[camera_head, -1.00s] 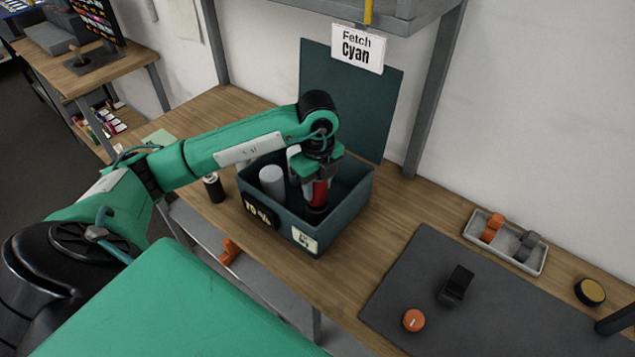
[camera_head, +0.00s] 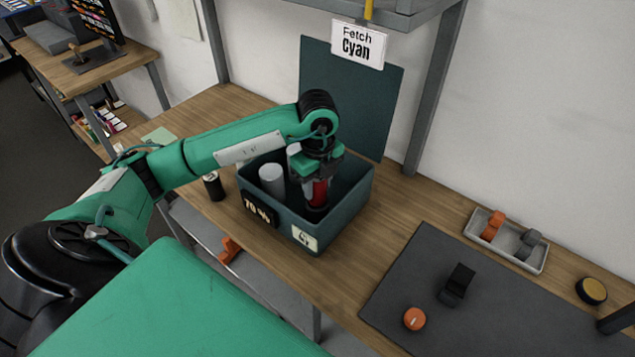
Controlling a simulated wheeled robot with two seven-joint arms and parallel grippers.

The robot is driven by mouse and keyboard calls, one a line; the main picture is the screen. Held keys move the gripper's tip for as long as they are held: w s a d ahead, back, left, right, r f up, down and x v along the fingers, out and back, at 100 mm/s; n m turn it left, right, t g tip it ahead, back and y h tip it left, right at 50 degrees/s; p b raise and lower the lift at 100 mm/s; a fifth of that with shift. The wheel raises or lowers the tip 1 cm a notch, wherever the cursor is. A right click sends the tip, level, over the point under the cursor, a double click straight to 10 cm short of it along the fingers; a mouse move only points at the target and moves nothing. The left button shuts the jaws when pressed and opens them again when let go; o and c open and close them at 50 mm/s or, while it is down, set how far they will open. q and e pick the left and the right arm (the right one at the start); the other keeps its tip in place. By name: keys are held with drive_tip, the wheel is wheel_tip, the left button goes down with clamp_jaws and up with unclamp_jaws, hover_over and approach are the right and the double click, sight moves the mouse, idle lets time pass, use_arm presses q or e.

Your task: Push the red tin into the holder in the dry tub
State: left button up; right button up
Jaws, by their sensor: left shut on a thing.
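The dry tub (camera_head: 345,222) is a dark teal box on the wooden bench, its lid (camera_head: 350,95) standing open behind it. My left gripper (camera_head: 318,190) points straight down into the tub's right part and is shut on the red tin (camera_head: 318,192). The tin is upright, and its lower end meets a dark round shape, seemingly the holder (camera_head: 316,210). I cannot tell how deep the tin sits in it. A grey-white canister (camera_head: 271,180) stands in the tub to the left. My right gripper is out of view.
To the right lie a dark mat (camera_head: 400,290) with a black stand (camera_head: 457,283) and an orange disc (camera_head: 414,319), and a tray (camera_head: 485,253) of orange and grey pieces. A "Fetch Cyan" sign (camera_head: 357,45) hangs above.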

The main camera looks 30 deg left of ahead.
use_arm(q)
drive_tip(key=shift+f+b, duration=0.4)
drive_tip(key=shift+f, duration=0.2)
drive_tip(key=shift+f+b, duration=0.5)
drive_tip(key=shift+f, duration=0.15)
drive_tip(key=shift+f+b, duration=0.5)
drive_tip(key=shift+f, duration=0.1)
drive_tip(key=o, duration=1.1)
drive_tip(key=shift+r, duration=0.15)
